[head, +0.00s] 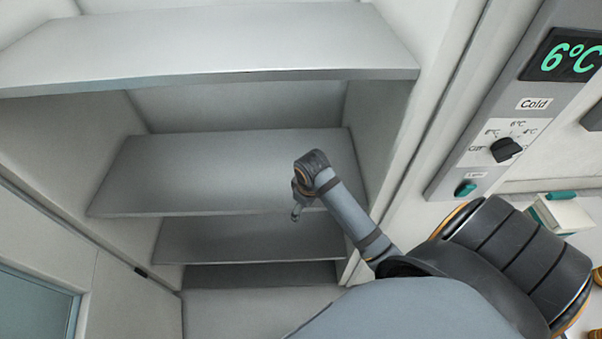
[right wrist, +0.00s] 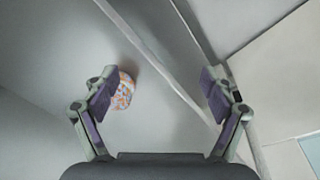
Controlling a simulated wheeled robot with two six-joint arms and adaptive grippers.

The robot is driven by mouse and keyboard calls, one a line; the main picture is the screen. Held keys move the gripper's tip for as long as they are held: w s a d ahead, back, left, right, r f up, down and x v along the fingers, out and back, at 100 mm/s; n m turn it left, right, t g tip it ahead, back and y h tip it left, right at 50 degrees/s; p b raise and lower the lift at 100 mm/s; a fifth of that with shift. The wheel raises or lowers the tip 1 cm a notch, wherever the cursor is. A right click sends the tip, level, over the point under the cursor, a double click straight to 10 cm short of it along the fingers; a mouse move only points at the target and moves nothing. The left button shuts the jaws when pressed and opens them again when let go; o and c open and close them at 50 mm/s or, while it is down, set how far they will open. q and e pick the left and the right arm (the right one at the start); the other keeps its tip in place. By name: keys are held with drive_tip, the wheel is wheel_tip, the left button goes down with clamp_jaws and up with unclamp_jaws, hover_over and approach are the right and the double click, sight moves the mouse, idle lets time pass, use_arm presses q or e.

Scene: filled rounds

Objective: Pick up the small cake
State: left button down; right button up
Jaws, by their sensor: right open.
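The small cake (right wrist: 124,92) shows in the right wrist view as a round piece with a mottled orange, white and pale purple surface. It lies on a grey surface, just beyond the left-hand finger, which partly covers it. My right gripper (right wrist: 160,88) is open and nothing is between its fingers; the cake is off to the left of the gap's middle. In the head view my right gripper (head: 298,207) is small, in front of the grey shelves, and its fingers are hard to make out. I cannot see the cake in the head view. My left gripper is not in view.
An open cabinet has a top shelf (head: 200,45), a middle shelf (head: 220,165) and a lower shelf (head: 250,240), all bare where visible. A control panel (head: 500,120) reading 6°C stands at the right. A pale box (head: 565,213) lies at the far right.

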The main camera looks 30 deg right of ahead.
drive_tip(key=w+d+r, duration=0.1)
drive_tip(key=w+r, duration=0.1)
drive_tip(key=w, duration=0.1)
drive_tip(key=w+d+r+n+g, duration=0.1)
drive_tip(key=w+d+r, duration=0.1)
drive_tip(key=w, duration=0.1)
drive_tip(key=w+d+r+n, duration=0.1)
drive_tip(key=w+d, duration=0.1)
drive_tip(key=w, duration=0.2)
drive_tip(key=shift+d+r+g, duration=0.1)
drive_tip(key=shift+r+g, duration=0.2)
drive_tip(key=shift+r, duration=0.1)
drive_tip(key=shift+w+r+y, duration=0.2)
drive_tip(key=shift+r+y, duration=0.05)
drive_tip(key=shift+y, duration=0.05)
wheel_tip(320, 180, down, 6)
drive_tip(key=b, duration=0.6)
drive_tip(key=shift+f, duration=0.15)
wheel_tip(320, 180, down, 4)
drive_tip(key=b, duration=0.3)
drive_tip(key=shift+w+f, duration=0.1)
drive_tip(key=shift+f, duration=0.05)
drive_tip(key=shift+c, duration=0.8)
drive_tip(key=c, duration=0.7)
